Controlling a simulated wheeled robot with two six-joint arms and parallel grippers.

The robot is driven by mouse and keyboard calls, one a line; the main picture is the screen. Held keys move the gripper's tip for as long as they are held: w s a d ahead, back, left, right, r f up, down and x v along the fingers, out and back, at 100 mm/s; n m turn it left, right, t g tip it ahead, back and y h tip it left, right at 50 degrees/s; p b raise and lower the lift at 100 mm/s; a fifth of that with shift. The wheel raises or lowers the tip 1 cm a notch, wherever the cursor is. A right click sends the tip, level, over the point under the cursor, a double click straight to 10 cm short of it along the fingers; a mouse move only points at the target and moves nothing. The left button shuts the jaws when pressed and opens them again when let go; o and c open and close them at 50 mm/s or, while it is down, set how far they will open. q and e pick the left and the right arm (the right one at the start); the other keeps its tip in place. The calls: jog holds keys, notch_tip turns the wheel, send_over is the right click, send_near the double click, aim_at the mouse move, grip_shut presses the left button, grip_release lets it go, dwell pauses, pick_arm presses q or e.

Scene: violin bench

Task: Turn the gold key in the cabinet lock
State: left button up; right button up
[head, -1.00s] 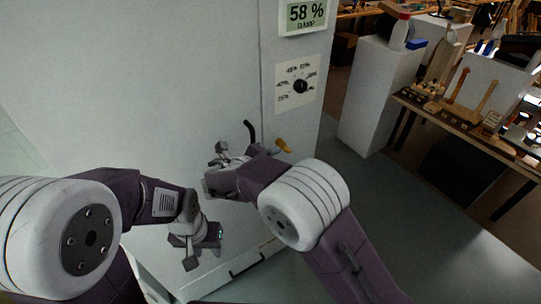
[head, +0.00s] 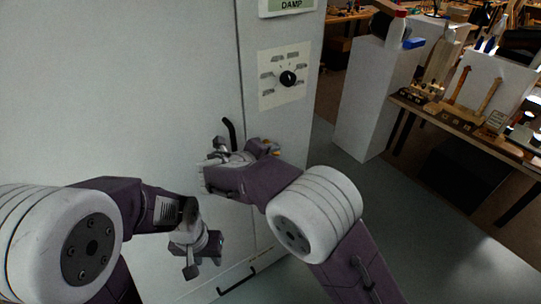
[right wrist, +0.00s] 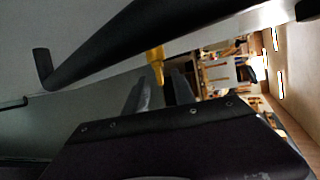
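The gold key (head: 276,153) sticks out of the cabinet front in the head view, mostly hidden behind my right gripper. It also shows in the right wrist view (right wrist: 155,57), just past the fingertips. My right gripper (head: 245,150) is beside the key, near the black door handle (head: 230,133); its fingers (right wrist: 158,88) look apart, with nothing seen between them. Whether it touches the key I cannot tell. The lock is hidden. My left gripper (head: 204,256) is open and empty, low in front of the cabinet door (head: 150,90).
The black handle crosses the right wrist view (right wrist: 140,40) close to my gripper. A dial panel (head: 268,92) and a DAMP sign (head: 290,5) are above the key. A white pedestal (head: 365,105) and a tool bench (head: 450,115) stand to the right, with clear floor before them.

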grip_shut()
jog(key=g+y+p, duration=0.1)
jog(key=p, duration=0.3)
jog(key=g+y+p, duration=0.1)
jog(key=p, duration=0.3)
jog(key=m+g+y+p, duration=0.1)
jog(key=p, duration=0.4)
jog(key=shift+w+d+r+y, duration=0.2)
jog(key=shift+d+r+y, duration=0.1)
jog(key=shift+d+r, duration=0.1)
dwell(0.6)
